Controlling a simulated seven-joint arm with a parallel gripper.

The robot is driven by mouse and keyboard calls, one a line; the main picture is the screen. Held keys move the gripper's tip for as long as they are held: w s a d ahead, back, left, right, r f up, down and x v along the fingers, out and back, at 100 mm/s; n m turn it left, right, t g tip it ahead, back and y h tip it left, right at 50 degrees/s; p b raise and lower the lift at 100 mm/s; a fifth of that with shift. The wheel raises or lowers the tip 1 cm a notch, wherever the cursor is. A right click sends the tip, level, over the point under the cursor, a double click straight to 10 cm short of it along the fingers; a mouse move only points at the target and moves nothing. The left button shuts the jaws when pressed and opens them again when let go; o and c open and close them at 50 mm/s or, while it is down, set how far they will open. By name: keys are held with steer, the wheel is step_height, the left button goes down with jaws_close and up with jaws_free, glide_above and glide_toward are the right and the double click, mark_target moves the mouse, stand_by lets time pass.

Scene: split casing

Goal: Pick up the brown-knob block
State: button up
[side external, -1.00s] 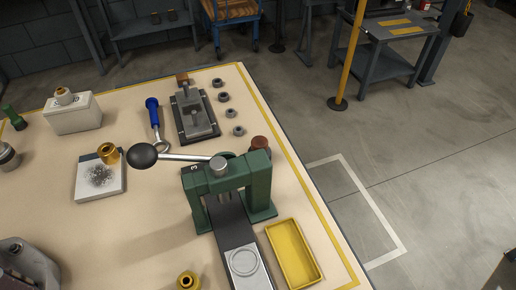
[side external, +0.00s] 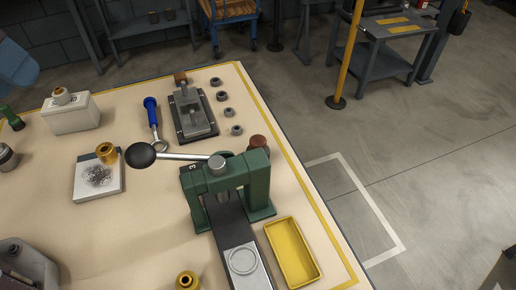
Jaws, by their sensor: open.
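A round brown knob (side external: 259,142) shows just behind the right side of the green press (side external: 225,178). The press hides whatever is below the knob, so I cannot tell if it sits on a block. A smaller brown piece (side external: 180,78) stands at the far end of the grey clamp-like fixture (side external: 192,112). My gripper is not in view. A blue rounded shape at the upper left edge may be part of my arm.
A yellow tray (side external: 292,253) lies right of the press. Several grey nuts (side external: 226,112) line the right of the fixture, and a blue-handled tool (side external: 151,112) lies left.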

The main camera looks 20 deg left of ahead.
steer(key=w+d+f+n+h, duration=0.7)
steer(key=w+d+f+n, duration=0.35)
steer(key=w, duration=0.35)
steer(key=n+t, duration=0.4)
steer(key=n, duration=0.7)
glide_toward(259, 140)
steer(key=a, duration=0.1)
steer(key=shift+s+n, duration=0.1)
steer(key=shift+n, duration=0.15)
steer(key=x, duration=1.2)
steer(key=shift+d, duration=0.35)
steer(key=c, duration=1)
steer(key=shift+r, duration=0.1)
steer(key=shift+c, duration=0.7)
